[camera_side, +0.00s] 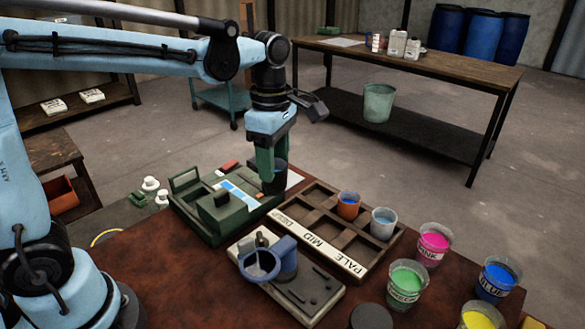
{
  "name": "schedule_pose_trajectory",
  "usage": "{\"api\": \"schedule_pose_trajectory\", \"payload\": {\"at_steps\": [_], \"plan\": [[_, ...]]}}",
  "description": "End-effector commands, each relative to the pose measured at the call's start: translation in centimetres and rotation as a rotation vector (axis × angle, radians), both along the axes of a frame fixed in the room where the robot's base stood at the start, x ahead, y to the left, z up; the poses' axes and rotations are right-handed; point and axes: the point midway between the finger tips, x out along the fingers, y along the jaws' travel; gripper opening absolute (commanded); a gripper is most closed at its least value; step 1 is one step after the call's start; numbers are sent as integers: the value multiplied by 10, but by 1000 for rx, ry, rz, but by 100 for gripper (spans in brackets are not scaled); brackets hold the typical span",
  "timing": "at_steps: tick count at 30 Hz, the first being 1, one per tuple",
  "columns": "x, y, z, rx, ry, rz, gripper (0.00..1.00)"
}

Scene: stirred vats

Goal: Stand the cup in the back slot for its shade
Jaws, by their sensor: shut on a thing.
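My gripper (272,162) points down with its green fingers shut on a dark cup (275,182). The cup looks upright, at the right end of the green instrument, left of the rack; whether it touches anything below is unclear, and its contents cannot be made out. The wooden rack (322,257) has a white label strip reading DEEP, MID and PALE from left to right. A pale cup (383,226) with light blue liquid stands in the back PALE slot. The back DEEP slot looks empty.
The green instrument (215,215) with a lit screen lies left of the rack. A blue ring-shaped holder on a grey base (268,262) stands in front. Pink (433,245), blue (497,280), green (407,287) and yellow (479,317) tubs stand at the right.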

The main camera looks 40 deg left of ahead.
Motion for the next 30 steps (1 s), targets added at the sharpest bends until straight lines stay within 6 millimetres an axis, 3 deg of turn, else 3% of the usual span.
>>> {"api": "schedule_pose_trajectory", "payload": {"at_steps": [1, 6, 10, 15, 20, 30], "plan": [[2, -25, 0, 0, 0, -55, 16], [-1, -92, 0, 0, 0, -194, 16], [-8, -131, -1, 1, -1, -274, 16], [-15, -159, -1, 1, -1, -329, 16], [-8, -157, -9, 1, -1, -339, 16], [42, -108, -50, 1, -1, -336, 16]]}}
